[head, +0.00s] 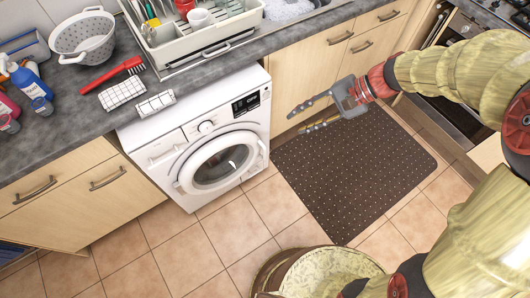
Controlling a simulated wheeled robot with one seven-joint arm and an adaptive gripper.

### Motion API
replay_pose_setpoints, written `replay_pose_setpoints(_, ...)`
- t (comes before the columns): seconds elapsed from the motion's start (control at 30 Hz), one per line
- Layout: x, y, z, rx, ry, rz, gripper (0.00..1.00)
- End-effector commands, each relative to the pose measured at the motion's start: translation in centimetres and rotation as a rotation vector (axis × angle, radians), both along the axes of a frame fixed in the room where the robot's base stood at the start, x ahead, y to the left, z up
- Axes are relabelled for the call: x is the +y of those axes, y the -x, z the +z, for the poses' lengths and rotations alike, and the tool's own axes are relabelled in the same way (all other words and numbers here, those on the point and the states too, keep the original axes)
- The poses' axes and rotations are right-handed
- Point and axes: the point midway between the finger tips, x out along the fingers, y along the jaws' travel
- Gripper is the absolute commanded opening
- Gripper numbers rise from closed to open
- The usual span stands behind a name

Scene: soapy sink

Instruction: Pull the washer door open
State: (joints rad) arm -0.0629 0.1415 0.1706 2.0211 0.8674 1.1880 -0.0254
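The white washer (183,126) stands under the grey counter at the left of centre. Its round door (218,163) faces the open floor, with a white ring around dark glass, and looks closed. My gripper (305,117) is to the right of the washer, in the air in front of the wooden cabinets and above the edge of the dark mat. Its two fingers point left toward the washer and are spread apart, with nothing between them. It is apart from the door.
A dark dotted mat (350,175) covers the floor to the right of the washer. The counter (60,135) holds a colander (84,38), a dish rack (215,38), a red brush (115,73) and bottles. Tiled floor before the washer is clear.

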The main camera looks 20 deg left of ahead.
Motion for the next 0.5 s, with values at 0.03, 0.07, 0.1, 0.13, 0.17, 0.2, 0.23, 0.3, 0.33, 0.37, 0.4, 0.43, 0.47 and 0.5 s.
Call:
replay_pose_setpoints(0.03,1.2,-1.1,-1.6,0.058,-0.042,-0.022,0.30)
replay_pose_setpoints(0.07,1.9,-1.8,-2.3,0.086,-0.069,-0.036,0.30)
replay_pose_setpoints(0.1,2.8,-2.6,-3.3,0.124,-0.103,-0.055,0.30)
replay_pose_setpoints(0.13,3.5,-3.3,-4.0,0.152,-0.129,-0.070,0.30)
replay_pose_setpoints(0.17,4.1,-3.9,-4.8,0.180,-0.154,-0.087,0.30)
replay_pose_setpoints(0.2,5.0,-4.8,-5.9,0.217,-0.187,-0.109,0.30)
replay_pose_setpoints(0.23,5.6,-5.4,-6.7,0.244,-0.213,-0.126,0.30)
replay_pose_setpoints(0.3,6.9,-6.9,-8.8,0.305,-0.270,-0.168,0.30)
replay_pose_setpoints(0.33,7.4,-7.5,-9.8,0.331,-0.294,-0.188,0.30)
replay_pose_setpoints(0.37,7.9,-8.1,-10.8,0.357,-0.317,-0.207,0.30)
replay_pose_setpoints(0.4,8.5,-8.9,-12.1,0.389,-0.348,-0.233,0.30)
replay_pose_setpoints(0.43,9.0,-9.5,-13.2,0.413,-0.371,-0.255,0.30)
replay_pose_setpoints(0.47,9.4,-10.0,-14.4,0.437,-0.393,-0.276,0.30)
replay_pose_setpoints(0.5,9.9,-10.7,-15.9,0.469,-0.424,-0.306,0.30)
